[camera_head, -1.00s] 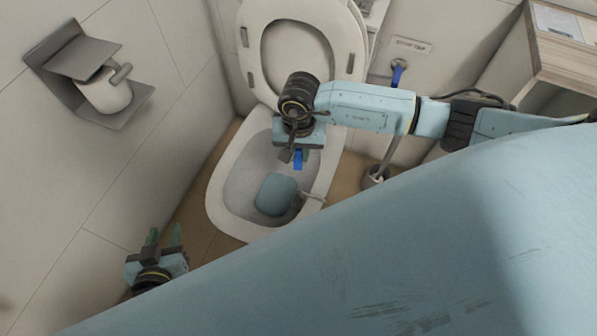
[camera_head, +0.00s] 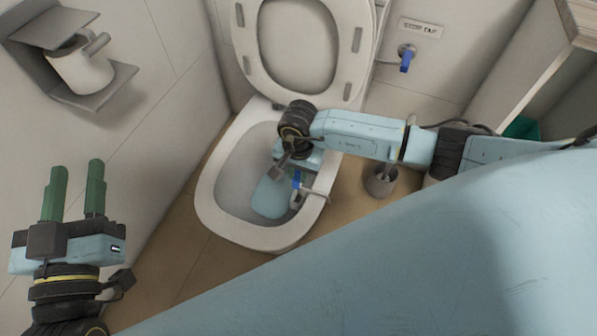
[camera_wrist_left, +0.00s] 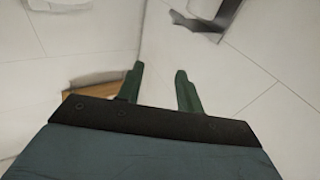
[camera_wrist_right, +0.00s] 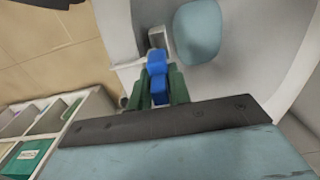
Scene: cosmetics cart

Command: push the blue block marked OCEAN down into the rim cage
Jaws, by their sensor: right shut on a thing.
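The blue block (camera_head: 297,178) is held in my right gripper (camera_wrist_right: 158,74), whose green fingers close on its sides. It also shows in the right wrist view (camera_wrist_right: 157,62); no lettering is legible. The small grey rim cage (camera_head: 296,200) hangs inside the right rim of the toilet bowl. In the right wrist view the block's far end is at the mouth of the cage (camera_wrist_right: 157,37); I cannot tell how deep it sits. My left gripper (camera_head: 74,178) is open and empty, away from the toilet at the left.
The toilet bowl (camera_head: 208,205) has its lid up and blue water (camera_head: 268,197) inside. A brush holder (camera_head: 381,181) stands to its right. A toilet paper holder (camera_head: 105,88) is on the left wall. A shelf with compartments (camera_wrist_right: 50,135) shows in the right wrist view.

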